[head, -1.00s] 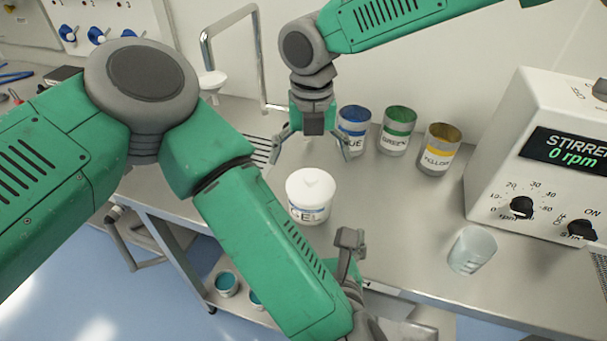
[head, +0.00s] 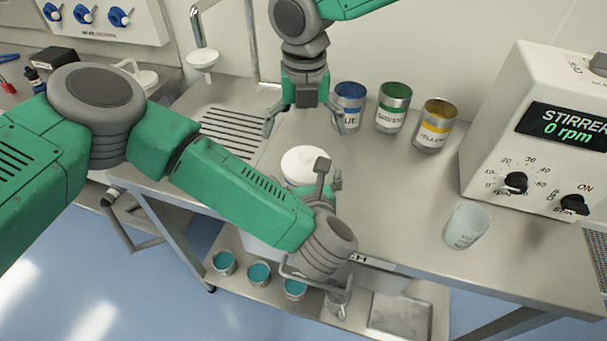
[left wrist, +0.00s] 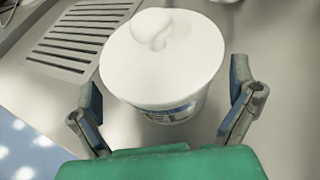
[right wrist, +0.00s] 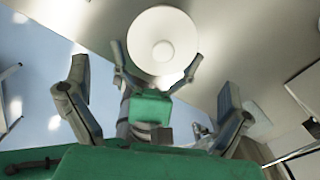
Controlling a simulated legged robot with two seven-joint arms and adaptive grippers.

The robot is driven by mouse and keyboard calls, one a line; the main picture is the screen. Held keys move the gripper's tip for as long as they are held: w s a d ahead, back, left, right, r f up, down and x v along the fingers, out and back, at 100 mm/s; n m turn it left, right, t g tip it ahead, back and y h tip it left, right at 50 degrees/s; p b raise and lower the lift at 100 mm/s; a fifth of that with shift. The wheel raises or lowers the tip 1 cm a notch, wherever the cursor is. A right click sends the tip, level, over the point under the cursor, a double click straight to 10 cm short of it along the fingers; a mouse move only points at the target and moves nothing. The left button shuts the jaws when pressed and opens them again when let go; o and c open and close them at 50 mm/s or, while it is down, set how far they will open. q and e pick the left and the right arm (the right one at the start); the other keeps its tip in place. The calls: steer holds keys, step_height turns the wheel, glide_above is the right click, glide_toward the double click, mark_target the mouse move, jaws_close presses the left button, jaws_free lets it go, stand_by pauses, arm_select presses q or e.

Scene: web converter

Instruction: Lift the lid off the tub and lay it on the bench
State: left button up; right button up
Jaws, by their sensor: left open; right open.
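The white tub with its round knobbed lid (head: 302,163) stands upright on the bench (head: 400,215), partly hidden by my left gripper. The left wrist view shows the lid (left wrist: 170,65) sitting on the tub (left wrist: 175,112). My left gripper (head: 328,174) is open at the tub's front side, its fingers spread to either side of the tub in the left wrist view; contact cannot be told. My right gripper (head: 304,125) is open and empty, behind and above the tub. The right wrist view shows the lid (right wrist: 162,40) from above, beyond my right fingers.
Blue (head: 348,105), green (head: 393,107) and yellow (head: 434,125) paint cans stand behind. A clear beaker (head: 466,225) and the stirrer (head: 540,140) are at the right. A slotted drain (head: 230,130) is at the left. Bare bench lies between tub and beaker.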

mark_target(306, 155)
arm_select(q)
steer(key=shift+w+d+f, duration=0.2)
steer(key=shift+w+d, duration=0.2)
steer(key=shift+w, duration=0.1)
arm_select(e)
steer(key=shift+w+d+f, duration=0.1)
steer(key=shift+w+d, duration=0.05)
steer(key=shift+d, duration=0.35)
